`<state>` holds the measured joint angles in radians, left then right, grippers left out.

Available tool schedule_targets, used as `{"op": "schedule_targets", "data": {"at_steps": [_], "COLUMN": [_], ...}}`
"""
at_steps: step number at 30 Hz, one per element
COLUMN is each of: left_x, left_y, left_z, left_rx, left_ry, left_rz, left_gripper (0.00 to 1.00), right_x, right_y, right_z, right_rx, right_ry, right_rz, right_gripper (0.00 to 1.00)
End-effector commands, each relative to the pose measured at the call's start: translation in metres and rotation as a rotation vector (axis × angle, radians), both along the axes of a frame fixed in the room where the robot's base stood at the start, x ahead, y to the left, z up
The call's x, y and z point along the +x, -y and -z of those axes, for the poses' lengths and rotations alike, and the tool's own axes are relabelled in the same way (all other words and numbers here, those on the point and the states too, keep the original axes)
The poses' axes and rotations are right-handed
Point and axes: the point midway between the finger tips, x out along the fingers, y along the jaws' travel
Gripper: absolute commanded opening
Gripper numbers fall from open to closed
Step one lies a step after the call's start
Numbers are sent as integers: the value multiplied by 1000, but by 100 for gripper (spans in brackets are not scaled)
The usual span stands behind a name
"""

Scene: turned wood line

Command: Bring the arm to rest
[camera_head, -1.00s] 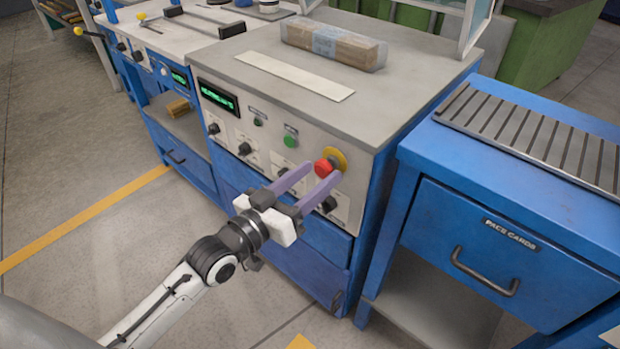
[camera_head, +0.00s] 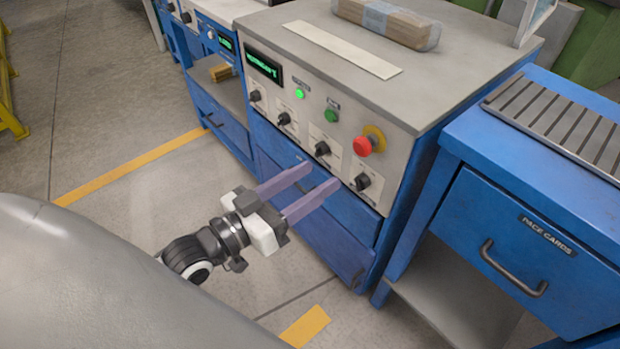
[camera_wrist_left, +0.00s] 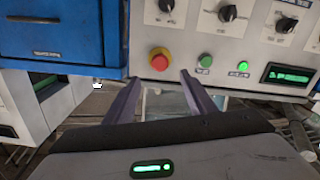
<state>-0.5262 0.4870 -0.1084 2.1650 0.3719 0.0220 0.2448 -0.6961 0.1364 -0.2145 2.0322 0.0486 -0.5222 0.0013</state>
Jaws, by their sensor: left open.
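My left gripper (camera_head: 313,190) is open and empty, with two purple fingers, in the middle of the head view. It hangs in front of the blue lower front of the machine cabinet (camera_head: 395,92), below its control panel and apart from the knobs. In the left wrist view both fingers of the left gripper (camera_wrist_left: 160,88) show spread apart, with nothing between them. The panel has a red stop button (camera_head: 364,146), also in the left wrist view (camera_wrist_left: 159,60), a lit green lamp (camera_head: 299,93), a green button (camera_head: 331,116) and black knobs. My right gripper is not in view.
A wrapped wooden block (camera_head: 387,22) and a pale strip (camera_head: 343,48) lie on the cabinet top. A blue bench (camera_head: 520,225) with a drawer and slatted top stands at right. Floor with yellow lines (camera_head: 130,167) is open at left.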

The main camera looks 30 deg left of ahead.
Motion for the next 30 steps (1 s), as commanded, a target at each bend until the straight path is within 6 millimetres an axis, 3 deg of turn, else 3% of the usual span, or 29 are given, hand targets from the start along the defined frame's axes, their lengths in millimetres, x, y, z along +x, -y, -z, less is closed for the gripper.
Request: {"op": "schedule_targets", "data": {"at_steps": [11, 14, 16, 22, 26, 30], "left_x": [-1, -9, -23, -88, -121, -134], "left_y": [1, 4, 10, 35, 48, 52], "left_z": [4, 28, 59, 148, 178, 190], "left_rx": [6, 51, 110, 290, 362, 388], "left_ry": [-14, -99, -203, -527, -653, -695], "left_rz": [-3, -21, -34, -23, 3, 15], "left_gripper": [50, 50, 50, 50, 50, 50], "right_x": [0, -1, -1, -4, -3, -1], "right_y": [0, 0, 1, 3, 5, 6], "right_z": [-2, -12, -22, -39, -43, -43], "right_rx": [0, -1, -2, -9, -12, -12], "right_ry": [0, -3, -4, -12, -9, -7], "right_rz": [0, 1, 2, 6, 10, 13], "right_gripper": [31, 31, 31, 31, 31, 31]}}
